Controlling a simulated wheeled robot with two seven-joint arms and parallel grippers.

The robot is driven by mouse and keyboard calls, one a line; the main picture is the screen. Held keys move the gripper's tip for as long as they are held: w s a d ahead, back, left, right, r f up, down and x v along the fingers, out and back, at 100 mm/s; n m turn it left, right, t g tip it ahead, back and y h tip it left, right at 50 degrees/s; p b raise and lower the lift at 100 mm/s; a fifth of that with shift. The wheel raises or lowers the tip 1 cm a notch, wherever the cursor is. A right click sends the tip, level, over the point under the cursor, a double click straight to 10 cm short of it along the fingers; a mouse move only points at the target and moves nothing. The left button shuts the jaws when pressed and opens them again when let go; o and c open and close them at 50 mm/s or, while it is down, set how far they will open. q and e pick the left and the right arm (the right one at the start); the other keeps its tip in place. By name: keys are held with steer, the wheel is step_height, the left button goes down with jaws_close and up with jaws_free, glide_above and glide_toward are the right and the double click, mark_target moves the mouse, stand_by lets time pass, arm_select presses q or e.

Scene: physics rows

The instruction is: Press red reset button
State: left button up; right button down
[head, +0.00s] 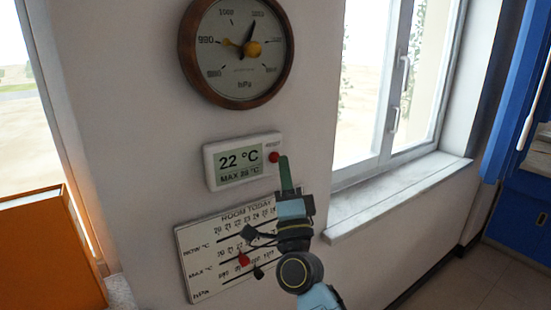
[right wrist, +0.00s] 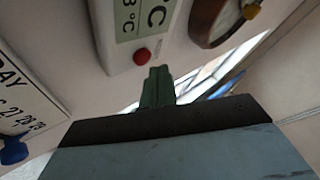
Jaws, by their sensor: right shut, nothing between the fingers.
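The red reset button (head: 274,157) sits on the right part of a white thermometer unit (head: 210,166) on the wall. The unit's display reads 22 °C and MAX 28 °C. The button also shows in the right wrist view (right wrist: 141,56), just above and left of the fingertips. My right gripper (head: 285,160) is shut and empty, its green fingers pointing up just right of the button. In the right wrist view its fingertips (right wrist: 158,72) appear close to the button; I cannot tell whether they touch it. My left gripper is not in view.
A round wooden-rimmed barometer (head: 240,85) hangs above the unit. A ROOM TODAY board (head: 195,240) with sliding markers is below, partly behind my right arm. A window with a sill (head: 400,190) is at right, an orange panel (head: 50,250) at left.

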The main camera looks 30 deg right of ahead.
steer(key=shift+w+h, duration=0.3)
steer(key=shift+w, duration=0.1)
steer(key=shift+w, duration=0.35)
stand_by(0.6)
steer(key=shift+s, duration=0.8)
steer(key=s+p, duration=0.1)
steer(key=s, duration=0.4)
steer(key=shift+d+p, duration=0.2)
steer(key=shift+p, duration=0.15)
